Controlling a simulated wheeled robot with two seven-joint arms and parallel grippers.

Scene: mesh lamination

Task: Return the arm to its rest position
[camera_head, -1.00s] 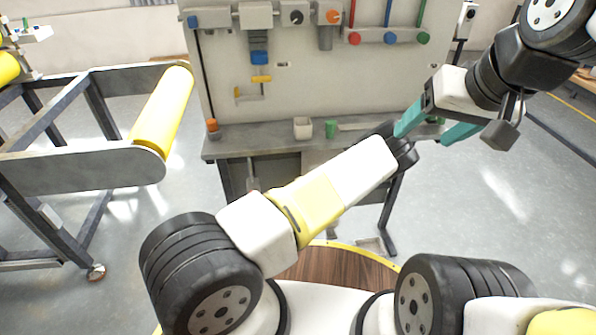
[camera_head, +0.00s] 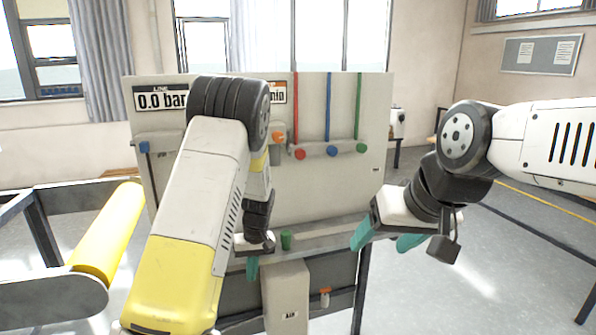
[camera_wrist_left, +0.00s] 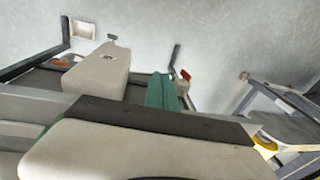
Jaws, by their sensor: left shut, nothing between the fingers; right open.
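My left arm (camera_head: 190,215) stands raised in the head view, and its forearm hangs down on the right side of it. My left gripper (camera_head: 252,268) points down, with its teal fingers together and nothing in them, in front of the panel's shelf. In the left wrist view the teal fingers (camera_wrist_left: 160,92) show shut above the grey frame. My right gripper (camera_head: 386,240) is open and empty at the right of the panel, its teal fingers apart.
A grey panel (camera_head: 330,185) with coloured knobs and a "0.0 bar" display stands behind my left arm, partly hidden. A green cup (camera_head: 286,240) sits on its shelf. A box marked "Air" (camera_head: 286,300) is below.

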